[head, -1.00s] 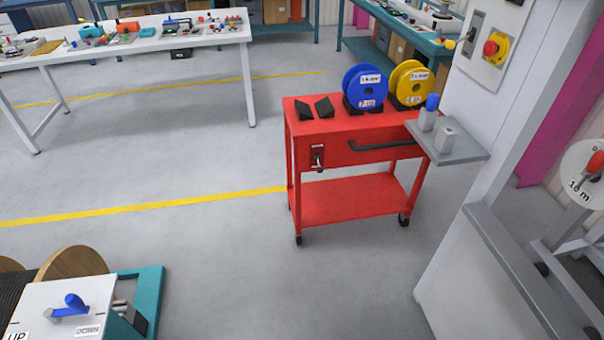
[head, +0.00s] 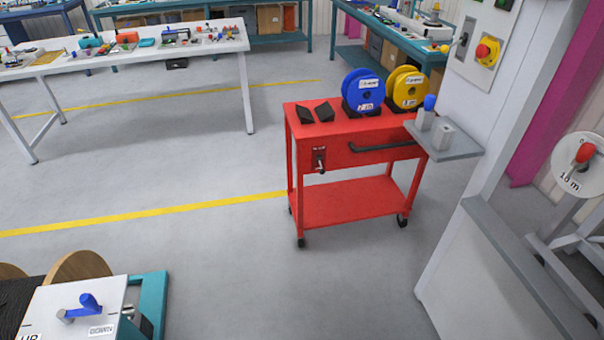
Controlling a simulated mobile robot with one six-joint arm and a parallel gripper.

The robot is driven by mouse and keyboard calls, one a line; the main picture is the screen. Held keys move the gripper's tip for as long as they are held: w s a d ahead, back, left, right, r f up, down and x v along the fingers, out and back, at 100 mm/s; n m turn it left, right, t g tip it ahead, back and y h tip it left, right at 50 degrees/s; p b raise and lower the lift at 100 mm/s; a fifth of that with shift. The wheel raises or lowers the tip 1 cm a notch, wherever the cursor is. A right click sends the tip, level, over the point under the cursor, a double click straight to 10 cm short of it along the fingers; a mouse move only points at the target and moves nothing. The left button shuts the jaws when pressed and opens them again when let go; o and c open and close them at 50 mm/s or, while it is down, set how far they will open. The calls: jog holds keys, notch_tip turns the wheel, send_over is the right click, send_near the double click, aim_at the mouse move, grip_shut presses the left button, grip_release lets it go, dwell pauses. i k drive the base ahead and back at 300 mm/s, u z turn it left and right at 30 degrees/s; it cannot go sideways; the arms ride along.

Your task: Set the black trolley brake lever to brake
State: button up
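A red trolley (head: 345,202) on casters stands on the grey floor right of the picture's middle. On the left of its front face is a small dark plate with a brake lever (head: 320,164), black with a pale part. The lever is too small to tell its setting or read its label. A black handle bar (head: 385,146) runs along the same face, to the right of the lever. My gripper is not in view.
A blue reel (head: 363,92) and a yellow reel (head: 407,89) stand on the trolley top. A grey shelf (head: 455,147) on a white machine juts over its right end. A teal-framed unit with a blue lever (head: 88,302) is at lower left. Floor before the trolley is clear.

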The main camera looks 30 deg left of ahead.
aim_at(322, 171)
jog(key=z, duration=0.6)
jog(key=k, duration=0.15)
jog(key=u, duration=2.45)
jog(key=i, duration=1)
jog(key=u, duration=0.3)
